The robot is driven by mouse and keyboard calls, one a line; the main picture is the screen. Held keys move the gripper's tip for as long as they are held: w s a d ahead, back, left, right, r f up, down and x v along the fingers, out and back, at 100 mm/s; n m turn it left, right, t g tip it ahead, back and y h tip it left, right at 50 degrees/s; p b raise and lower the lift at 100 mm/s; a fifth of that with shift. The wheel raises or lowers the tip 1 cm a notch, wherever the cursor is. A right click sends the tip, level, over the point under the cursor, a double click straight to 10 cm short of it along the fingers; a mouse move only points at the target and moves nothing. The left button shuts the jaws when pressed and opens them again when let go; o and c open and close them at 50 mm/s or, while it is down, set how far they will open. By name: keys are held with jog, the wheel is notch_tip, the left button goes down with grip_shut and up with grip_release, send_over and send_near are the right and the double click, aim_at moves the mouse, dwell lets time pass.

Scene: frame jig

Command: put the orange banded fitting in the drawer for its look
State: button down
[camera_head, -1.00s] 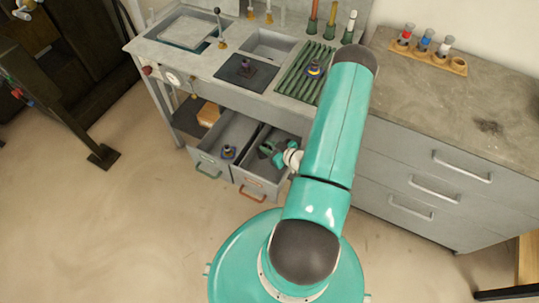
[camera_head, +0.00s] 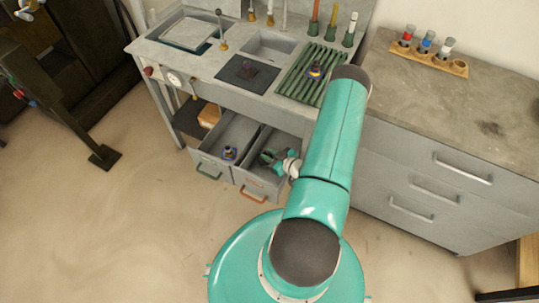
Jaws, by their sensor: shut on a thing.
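My gripper (camera_head: 269,157) is low inside the open right drawer (camera_head: 262,186), the one with the orange handle. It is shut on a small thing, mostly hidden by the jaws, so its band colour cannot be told. The open left drawer (camera_head: 208,168) has a green handle, and a small blue and purple fitting (camera_head: 229,153) stands in it. Another fitting (camera_head: 315,69), dark with an orange-yellow ring, stands on the green slatted rack (camera_head: 296,85).
A grey cabinet (camera_head: 390,185) with shut drawers stands at the right. A wooden rack (camera_head: 455,66) with coloured vials is on its top. A dark frame (camera_head: 75,122) stands at the left. The floor (camera_head: 120,230) in front is clear.

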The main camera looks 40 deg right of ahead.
jog(key=shift+s+a+f, duration=0.15)
jog(key=shift+a+f, duration=0.05)
jog(key=shift+f, duration=0.25)
jog(key=c, duration=1.2)
grip_release()
jog(key=shift+a+f, duration=0.1)
jog(key=shift+o, duration=0.2)
jog(key=shift+r, duration=0.65)
jog(key=v, duration=1.2)
jog(key=shift+r, duration=0.2)
